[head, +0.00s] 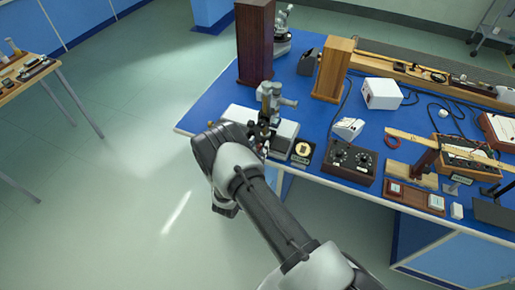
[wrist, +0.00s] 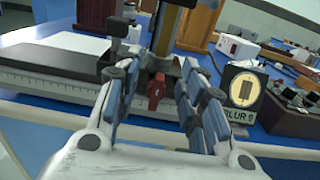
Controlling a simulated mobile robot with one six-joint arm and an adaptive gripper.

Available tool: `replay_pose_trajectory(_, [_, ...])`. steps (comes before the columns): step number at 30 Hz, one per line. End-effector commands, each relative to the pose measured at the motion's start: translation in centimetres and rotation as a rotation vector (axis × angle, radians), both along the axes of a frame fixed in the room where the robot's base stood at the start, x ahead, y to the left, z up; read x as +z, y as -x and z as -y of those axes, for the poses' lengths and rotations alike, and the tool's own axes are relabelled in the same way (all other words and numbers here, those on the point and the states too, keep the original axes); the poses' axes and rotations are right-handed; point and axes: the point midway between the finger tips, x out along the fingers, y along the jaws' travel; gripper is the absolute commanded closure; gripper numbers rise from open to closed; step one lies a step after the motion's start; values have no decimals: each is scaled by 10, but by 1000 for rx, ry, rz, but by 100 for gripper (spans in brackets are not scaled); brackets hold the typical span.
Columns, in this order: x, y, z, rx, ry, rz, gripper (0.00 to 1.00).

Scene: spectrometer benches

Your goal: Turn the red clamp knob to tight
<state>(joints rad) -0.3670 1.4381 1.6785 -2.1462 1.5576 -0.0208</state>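The red clamp knob (wrist: 156,90) shows in the wrist view, low on the front of a brass-coloured upright post on an instrument with a long scaled rail (wrist: 60,88). My gripper (wrist: 157,68) is open. One finger is on each side of the knob in the picture, with a visible space between knob and fingers. I cannot tell how deep the knob lies between the fingertips. In the head view my arm reaches to the near left bench edge at the microscope-like instrument (head: 272,98). My wrist hides the knob and most of the gripper there.
A dial card with a yellow disc (head: 302,151) stands just right of the instrument, close to my right finger in the wrist view. A black control box (head: 350,160) is farther right. Tall wooden blocks (head: 255,42) stand behind. Floor is clear at left.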

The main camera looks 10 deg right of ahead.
Motion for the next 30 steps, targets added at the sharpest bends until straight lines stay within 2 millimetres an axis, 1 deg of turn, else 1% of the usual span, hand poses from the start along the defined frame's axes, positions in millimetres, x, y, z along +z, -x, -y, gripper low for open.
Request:
replay_pose_trajectory(5, [0, 0, 0, 0, 0, 0, 63])
replay_pose_trajectory(22, [0, 0, 0, 0, 0, 0, 100])
replay_pose_trajectory(30, [0, 0, 0, 0, -6, 3, 100])
